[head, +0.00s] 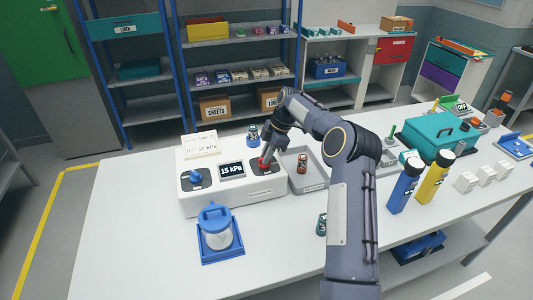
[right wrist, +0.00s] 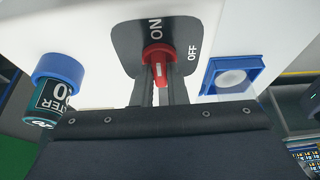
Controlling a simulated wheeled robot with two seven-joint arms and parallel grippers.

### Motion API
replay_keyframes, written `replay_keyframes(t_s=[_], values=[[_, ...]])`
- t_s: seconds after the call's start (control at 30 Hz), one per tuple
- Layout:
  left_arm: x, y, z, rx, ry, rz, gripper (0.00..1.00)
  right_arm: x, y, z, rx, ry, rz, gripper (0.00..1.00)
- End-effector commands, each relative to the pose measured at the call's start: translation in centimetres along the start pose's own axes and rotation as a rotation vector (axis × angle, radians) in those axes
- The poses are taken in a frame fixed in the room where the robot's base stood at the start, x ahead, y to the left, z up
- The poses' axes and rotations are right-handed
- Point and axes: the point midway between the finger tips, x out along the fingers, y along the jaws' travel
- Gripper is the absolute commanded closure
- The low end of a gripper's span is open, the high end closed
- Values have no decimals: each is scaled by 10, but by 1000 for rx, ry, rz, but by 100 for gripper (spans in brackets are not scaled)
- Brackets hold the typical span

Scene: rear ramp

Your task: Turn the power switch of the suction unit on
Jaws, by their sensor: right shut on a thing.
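The suction unit (head: 235,198) is a white box on the table in the head view, with a dark display (head: 231,170) reading 15 kPa and a blue knob (head: 196,175) on a dark plate at its left. Its red power switch (right wrist: 160,66) sits on a dark plate marked ON and OFF. My right gripper (head: 265,158) is at the switch, its fingers on either side of the red handle, shut on it. In the right wrist view the ON mark is above the switch and OFF is to its right. Which mark the handle points to is unclear. My left gripper is out of view.
A lidded jar (head: 216,226) stands in a blue holder before the unit. A grey tray (head: 300,183) with a small bottle (head: 302,163) is to its right. Blue (head: 404,187) and yellow (head: 434,179) bottles stand farther right. The table's front left is clear.

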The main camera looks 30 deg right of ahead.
Motion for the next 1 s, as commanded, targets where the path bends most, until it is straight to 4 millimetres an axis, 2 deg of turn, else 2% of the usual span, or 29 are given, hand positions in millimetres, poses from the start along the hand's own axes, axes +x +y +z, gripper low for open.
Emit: replay_keyframes(t_s=[0.47,0.5,0.63,1.0], values=[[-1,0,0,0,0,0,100,-1,1,0,-13,-2,-2,100],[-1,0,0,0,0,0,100,-1,1,0,-13,-2,-2,83],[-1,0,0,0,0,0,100,-1,1,0,-12,-2,-2,66],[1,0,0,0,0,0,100,-6,1,0,-11,-2,-1,65]])
